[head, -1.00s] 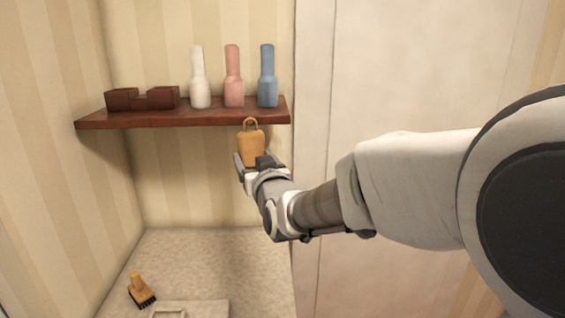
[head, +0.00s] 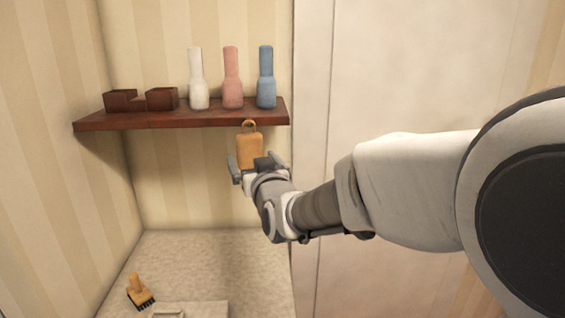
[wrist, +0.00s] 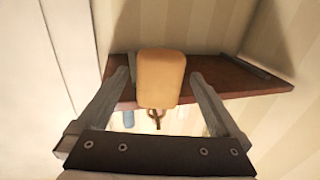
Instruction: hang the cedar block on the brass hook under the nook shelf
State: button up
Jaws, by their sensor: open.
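The cedar block (head: 249,151) is an orange-tan block with a loop at its top, hanging upright just below the front edge of the nook shelf (head: 180,120), near its right end. In the wrist view the block (wrist: 161,78) sits between my open fingers, with a visible gap on both sides. The brass hook (wrist: 156,118) and loop show as one small brassy shape past the block; I cannot separate them clearly. My gripper (head: 254,171) is open around the block's lower part, and it also shows in the wrist view (wrist: 160,85).
On the shelf stand a dark brown holder (head: 140,100) and white (head: 197,85), pink (head: 232,85) and blue (head: 266,85) bottles. Below, a brush (head: 139,291) and a pale lidded box (head: 190,310) are on the counter (head: 210,265). A pale panel (head: 420,80) stands at right.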

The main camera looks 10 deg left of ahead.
jog(key=b+v, duration=0.2)
jog(key=v, duration=1.5)
jog(key=s+d+f+m+g+h, duration=0.3)
jog(key=s+d+f+g+h, duration=0.1)
jog(key=d, duration=0.7)
jog(key=s+d+f+m+g+h, duration=0.2)
jog(key=s+d+f+g+h, duration=0.2)
jog(key=s+d+f+g, duration=0.2)
jog(key=s+d+f, duration=0.2)
jog(key=s+d, duration=0.2)
jog(key=d, duration=0.2)
jog(key=shift+s+d+f+m, duration=0.2)
jog(key=shift+f+m, duration=0.05)
jog(key=shift+m, duration=0.15)
dwell(0.6)
